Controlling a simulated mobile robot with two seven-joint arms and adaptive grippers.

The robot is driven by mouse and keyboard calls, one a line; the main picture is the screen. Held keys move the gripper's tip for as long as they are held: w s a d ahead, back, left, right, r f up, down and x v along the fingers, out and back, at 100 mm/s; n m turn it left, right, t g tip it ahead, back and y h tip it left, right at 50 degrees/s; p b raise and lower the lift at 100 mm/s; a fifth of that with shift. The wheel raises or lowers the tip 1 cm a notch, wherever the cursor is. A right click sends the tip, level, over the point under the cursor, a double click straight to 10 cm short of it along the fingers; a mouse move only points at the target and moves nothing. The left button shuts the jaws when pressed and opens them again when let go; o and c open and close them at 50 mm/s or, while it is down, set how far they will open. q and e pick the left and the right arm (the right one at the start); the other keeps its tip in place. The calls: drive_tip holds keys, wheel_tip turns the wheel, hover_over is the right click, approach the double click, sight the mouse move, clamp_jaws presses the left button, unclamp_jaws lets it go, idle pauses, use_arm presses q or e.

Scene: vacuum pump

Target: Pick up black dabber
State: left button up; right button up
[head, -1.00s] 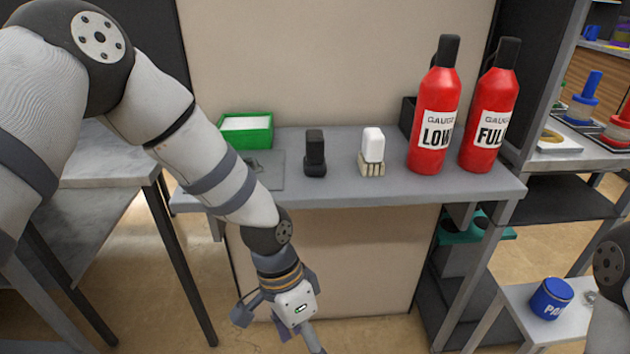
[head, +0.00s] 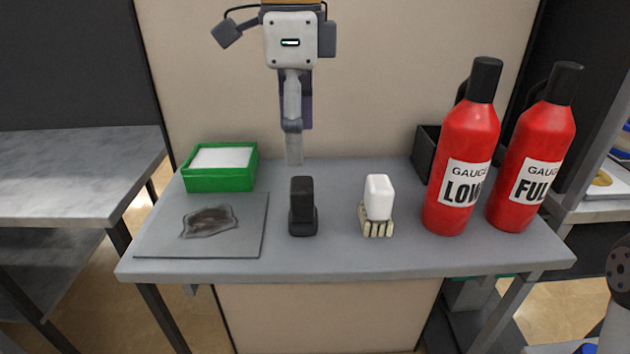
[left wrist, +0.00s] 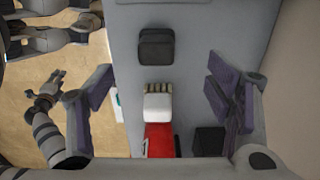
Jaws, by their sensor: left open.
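The black dabber (head: 303,207) stands upright on the grey shelf table (head: 340,262), between the grey plate and the white-topped brush. It also shows from above in the left wrist view (left wrist: 156,47). My left gripper (head: 294,160) points down above and behind the dabber in the head view. In the left wrist view its two fingers (left wrist: 157,100) are wide apart with nothing between them, and the dabber lies beyond them, apart from both.
A white-topped brush (head: 378,200) stands right of the dabber. Two red bottles (head: 462,160) stand at the right end, with a black box (head: 427,155) behind. A green tray (head: 220,180) and a grey plate with a dark smear (head: 150,240) are at the left. A wall is behind.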

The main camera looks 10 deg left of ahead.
sight(303, 205)
use_arm(q)
drive_tip(key=f, duration=1.2)
drive_tip(key=shift+s+d, duration=0.15)
drive_tip(key=shift+d, duration=0.2)
drive_tip(key=c, duration=1.3)
